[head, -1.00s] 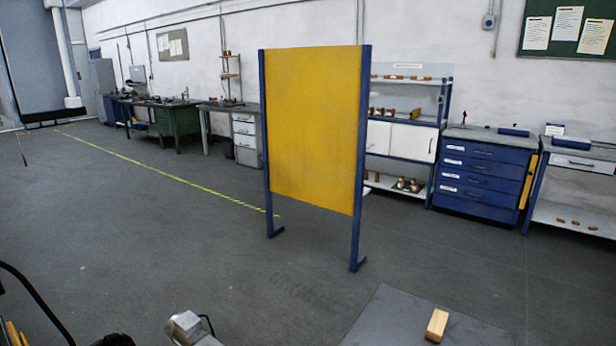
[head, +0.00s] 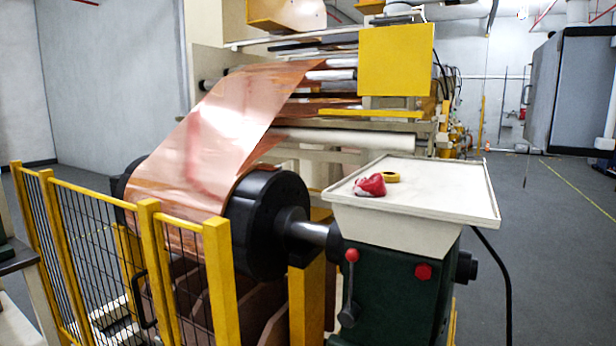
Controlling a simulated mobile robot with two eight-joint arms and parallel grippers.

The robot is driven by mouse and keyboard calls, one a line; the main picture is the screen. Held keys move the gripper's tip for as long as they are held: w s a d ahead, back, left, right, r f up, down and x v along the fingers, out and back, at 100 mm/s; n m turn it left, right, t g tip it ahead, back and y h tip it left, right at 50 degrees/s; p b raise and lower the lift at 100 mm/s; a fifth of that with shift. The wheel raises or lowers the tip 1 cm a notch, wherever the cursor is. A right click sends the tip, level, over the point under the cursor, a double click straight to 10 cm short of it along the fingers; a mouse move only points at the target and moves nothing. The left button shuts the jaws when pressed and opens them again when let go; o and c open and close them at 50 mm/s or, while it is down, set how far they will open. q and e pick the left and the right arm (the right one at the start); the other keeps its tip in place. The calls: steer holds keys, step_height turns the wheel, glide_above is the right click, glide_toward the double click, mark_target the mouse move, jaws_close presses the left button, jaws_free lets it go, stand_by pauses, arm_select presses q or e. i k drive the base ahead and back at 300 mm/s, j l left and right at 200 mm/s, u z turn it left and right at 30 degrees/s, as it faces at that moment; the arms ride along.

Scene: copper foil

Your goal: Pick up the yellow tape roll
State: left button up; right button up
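A small yellow tape roll (head: 391,177) lies in the shallow white tray (head: 470,209) on top of a dark green machine stand. It sits right beside a red cloth-like item (head: 370,186), close to or touching it. Neither of my grippers shows in the head view now, so I cannot see whether they are open or shut.
A machine with copper foil (head: 215,125) on a large black roller stands left of the tray. A yellow mesh fence (head: 180,275) guards its front. A red-knobbed lever (head: 350,280) sticks out from the green stand (head: 400,290). Grey floor (head: 560,270) is clear at right.

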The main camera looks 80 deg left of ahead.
mark_target(389, 177)
steer(key=u, duration=2.3)
steer(key=i+l+u, duration=0.1)
steer(key=u, duration=0.4)
steer(key=i+l+u, duration=0.1)
steer(key=u, duration=0.35)
